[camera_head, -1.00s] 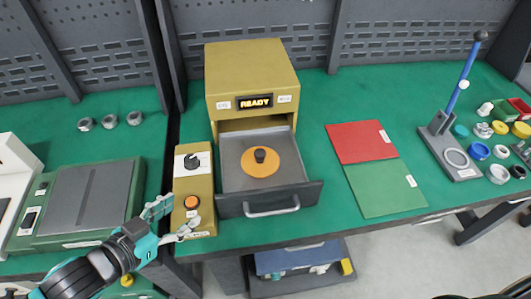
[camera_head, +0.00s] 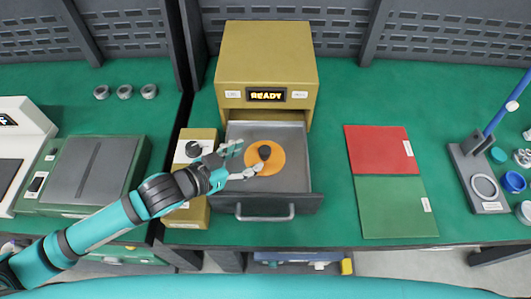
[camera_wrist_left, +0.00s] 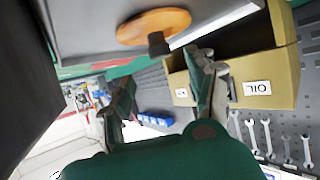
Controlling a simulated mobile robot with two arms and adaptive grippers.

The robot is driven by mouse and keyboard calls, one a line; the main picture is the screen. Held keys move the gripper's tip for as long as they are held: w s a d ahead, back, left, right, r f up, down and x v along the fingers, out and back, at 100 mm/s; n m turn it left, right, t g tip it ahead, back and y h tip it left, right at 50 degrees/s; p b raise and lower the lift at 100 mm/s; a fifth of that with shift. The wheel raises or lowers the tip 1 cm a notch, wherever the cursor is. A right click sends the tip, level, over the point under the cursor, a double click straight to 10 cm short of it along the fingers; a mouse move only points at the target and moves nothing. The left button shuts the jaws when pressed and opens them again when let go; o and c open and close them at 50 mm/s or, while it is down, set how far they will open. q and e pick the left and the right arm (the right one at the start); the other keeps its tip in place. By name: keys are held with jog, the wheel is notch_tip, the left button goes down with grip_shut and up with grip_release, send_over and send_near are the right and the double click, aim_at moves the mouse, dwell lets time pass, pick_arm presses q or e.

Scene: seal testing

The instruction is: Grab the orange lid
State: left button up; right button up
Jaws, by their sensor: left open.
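The orange lid (camera_head: 277,163) lies flat in the open grey drawer (camera_head: 295,180) of the yellow tester box (camera_head: 265,55). It is a disc with a black knob (camera_head: 264,152) standing at its middle. My left gripper (camera_head: 246,159) is open and empty over the left part of the drawer. Its fingertips point at the knob from the left, close to it; I cannot tell whether they touch. In the left wrist view, the lid (camera_wrist_left: 150,26) and knob (camera_wrist_left: 157,44) show just beyond the open fingers (camera_wrist_left: 162,78). My right gripper is out of view.
A yellow control box (camera_head: 197,137) stands left of the drawer, under my left arm. A green device (camera_head: 95,170) is further left. Red (camera_head: 375,150) and green (camera_head: 390,205) mats lie right of the drawer. A lever stand (camera_head: 480,180) is at the far right.

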aim_at(264, 150)
pick_arm(q)
jog(key=shift+x, duration=0.75)
jog(key=shift+w+d+f, duration=0.1)
jog(key=shift+w+d, duration=0.05)
jog(key=p+x, duration=0.1)
jog(key=x, duration=0.2)
jog(key=shift+w+d+f, duration=0.15)
jog(key=shift+w+d, duration=0.05)
jog(key=shift+w, duration=0.1)
jog(key=shift+w+d+f, duration=0.25)
jog(key=shift+w+d, duration=0.05)
jog(key=shift+d, duration=0.05)
jog(key=c, duration=0.6)
jog(key=shift+a, duration=0.1)
grip_shut()
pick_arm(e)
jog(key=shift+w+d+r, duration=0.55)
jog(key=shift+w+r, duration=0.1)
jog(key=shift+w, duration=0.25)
